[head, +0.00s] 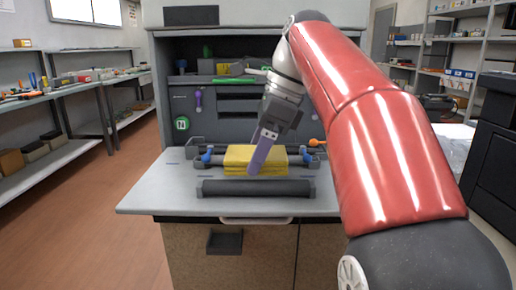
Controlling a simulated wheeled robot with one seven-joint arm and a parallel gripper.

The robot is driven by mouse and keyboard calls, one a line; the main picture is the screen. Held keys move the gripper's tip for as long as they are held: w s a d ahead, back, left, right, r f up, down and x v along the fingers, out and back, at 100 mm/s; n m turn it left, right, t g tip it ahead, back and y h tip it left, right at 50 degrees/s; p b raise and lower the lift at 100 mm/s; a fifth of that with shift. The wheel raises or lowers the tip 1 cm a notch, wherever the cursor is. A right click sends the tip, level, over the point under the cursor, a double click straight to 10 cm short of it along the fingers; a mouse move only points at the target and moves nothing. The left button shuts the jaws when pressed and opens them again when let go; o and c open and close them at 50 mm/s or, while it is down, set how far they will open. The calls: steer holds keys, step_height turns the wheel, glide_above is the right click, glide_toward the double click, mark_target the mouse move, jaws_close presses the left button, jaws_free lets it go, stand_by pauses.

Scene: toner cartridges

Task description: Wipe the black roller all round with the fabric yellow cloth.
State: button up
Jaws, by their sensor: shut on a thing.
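The yellow cloth (238,161) lies across the middle of a dark bar or roller held between blue-ended supports on the bench, and it hides the middle of that bar. My gripper (259,163) points down at the cloth and is shut on it; its purple finger overlaps the cloth's front. A separate long dark roller (225,188) lies crosswise in front of the cloth, near the bench's front edge, apart from the cloth. Whether the cloth goes all the way around the rear bar cannot be seen.
The grey bench top (155,197) is clear to the left. Blue supports (207,156) stand beside the cloth, and an orange-handled tool (318,143) is to its right. My red arm covers the right side.

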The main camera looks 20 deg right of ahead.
steer(key=shift+f, duration=0.6)
stand_by(0.3)
steer(key=shift+s, duration=0.1)
steer(key=shift+s+a, duration=0.2)
steer(key=shift+s, duration=0.25)
steer(key=shift+s+a, duration=0.15)
steer(key=shift+s, duration=0.35)
steer(key=shift+s, duration=0.15)
steer(key=shift+s+a, duration=0.15)
steer(key=shift+s, duration=0.2)
steer(key=shift+s, duration=0.1)
steer(key=shift+s+a, duration=0.15)
steer(key=shift+s, duration=0.25)
